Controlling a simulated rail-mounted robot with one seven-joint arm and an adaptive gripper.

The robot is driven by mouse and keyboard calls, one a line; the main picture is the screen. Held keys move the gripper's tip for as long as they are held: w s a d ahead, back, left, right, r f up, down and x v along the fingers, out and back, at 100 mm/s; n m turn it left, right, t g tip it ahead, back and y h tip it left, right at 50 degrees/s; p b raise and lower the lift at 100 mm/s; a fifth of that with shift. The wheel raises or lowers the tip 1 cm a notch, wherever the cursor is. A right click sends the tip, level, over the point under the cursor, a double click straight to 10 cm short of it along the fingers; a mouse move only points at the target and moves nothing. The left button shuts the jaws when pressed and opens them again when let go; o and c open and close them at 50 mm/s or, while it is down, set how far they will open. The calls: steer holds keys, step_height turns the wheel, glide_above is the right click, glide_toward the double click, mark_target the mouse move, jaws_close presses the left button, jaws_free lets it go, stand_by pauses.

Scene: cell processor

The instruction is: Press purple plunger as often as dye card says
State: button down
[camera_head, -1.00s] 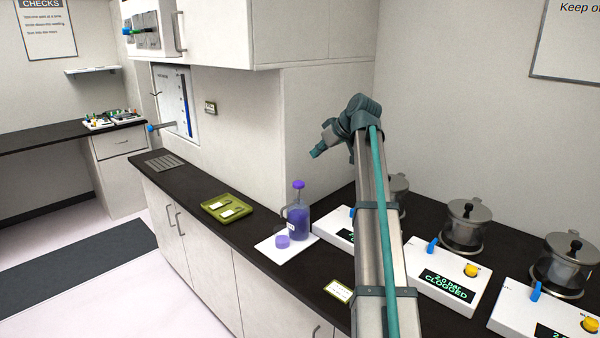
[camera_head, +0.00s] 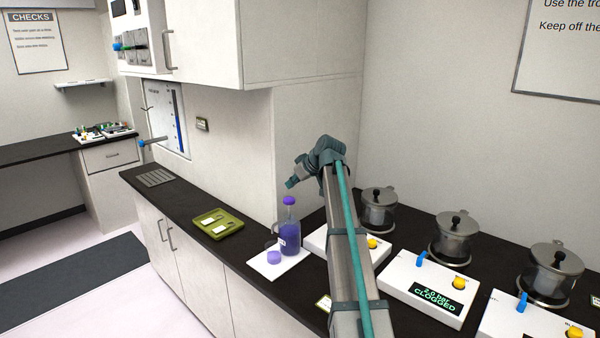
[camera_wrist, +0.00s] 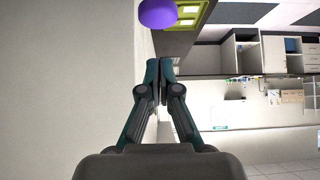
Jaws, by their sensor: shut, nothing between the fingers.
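The purple plunger (camera_head: 289,201) tops a clear bottle of purple liquid (camera_head: 289,240) on a white mat (camera_head: 292,265). A small purple-topped cup (camera_head: 273,257) stands beside the bottle. My gripper (camera_head: 291,183) is shut and empty, and appears just above the plunger in the head view; the gap in depth is unclear. In the wrist view a purple round top (camera_wrist: 158,14), likely the plunger, lies beyond my shut fingertips (camera_wrist: 159,66), apart from them. Which card is the dye card is unclear; small cards lie in the green tray (camera_head: 204,231), too small to read.
White stations with metal pots line the right counter; one display (camera_head: 437,298) reads "2.0 bar CLOGGED". A small card (camera_head: 324,303) on the counter is partly hidden by my arm. A wall panel with a blue gauge (camera_head: 180,118) is at left. A drain grate (camera_head: 155,178) lies left of the tray.

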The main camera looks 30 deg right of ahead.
mark_target(293, 201)
steer(key=shift+f+p, duration=0.6)
steer(key=shift+f, duration=1.4)
step_height(293, 201, down, 3)
steer(key=shift+s+f+b, duration=0.1)
steer(key=shift+b, duration=1.15)
steer(key=shift+s, duration=0.1)
